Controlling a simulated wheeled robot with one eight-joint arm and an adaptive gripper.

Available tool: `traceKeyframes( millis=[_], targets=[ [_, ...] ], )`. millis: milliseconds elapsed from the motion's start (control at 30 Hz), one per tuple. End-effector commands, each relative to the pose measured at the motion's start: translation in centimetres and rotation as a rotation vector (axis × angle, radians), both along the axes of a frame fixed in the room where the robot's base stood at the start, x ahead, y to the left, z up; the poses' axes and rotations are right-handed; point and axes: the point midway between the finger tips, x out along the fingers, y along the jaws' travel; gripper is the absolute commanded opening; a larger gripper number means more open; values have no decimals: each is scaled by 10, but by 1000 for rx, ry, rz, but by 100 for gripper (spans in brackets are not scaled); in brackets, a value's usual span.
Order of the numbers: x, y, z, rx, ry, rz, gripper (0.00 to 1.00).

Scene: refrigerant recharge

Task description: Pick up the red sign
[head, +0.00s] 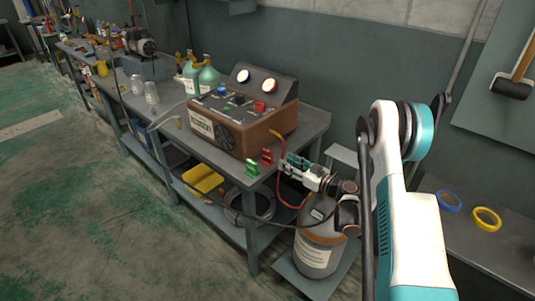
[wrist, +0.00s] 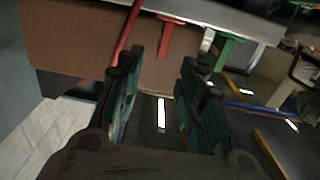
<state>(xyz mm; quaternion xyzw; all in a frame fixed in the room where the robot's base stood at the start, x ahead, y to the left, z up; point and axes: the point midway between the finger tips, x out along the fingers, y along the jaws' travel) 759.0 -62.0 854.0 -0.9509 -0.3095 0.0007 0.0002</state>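The red sign (head: 267,156) stands near the front right corner of the bench top, beside the recharge machine. The green sign (head: 252,168) stands next to it, nearer the bench's front edge. In the wrist view the red sign (wrist: 170,32) is a T shape beyond my fingertips, with the green sign (wrist: 227,51) to its right. My gripper (head: 287,165) is at the bench's right end, just right of the red sign. In the wrist view my gripper (wrist: 156,72) is open, with nothing between its fingers. It appears apart from the red sign.
The brown recharge machine (head: 240,118) stands behind the signs. A red hose (head: 281,185) runs from it past my gripper; the hose (wrist: 124,32) is near the left finger. A grey tank (head: 316,252) stands below my gripper. Tape rings (head: 487,219) lie on the right-hand table.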

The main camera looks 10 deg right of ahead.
Motion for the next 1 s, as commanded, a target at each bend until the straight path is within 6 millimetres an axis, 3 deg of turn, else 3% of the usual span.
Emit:
traceKeyframes(
  millis=[233, 567, 800, 1000],
  targets=[
    [36, 27, -2, 0, -1, 1, 35],
    [52, 39, -1, 0, -1, 0, 35],
    [77, 61, -2, 0, -1, 1, 35],
    [86, 67, 0, 0, -1, -1, 35]
  ],
)
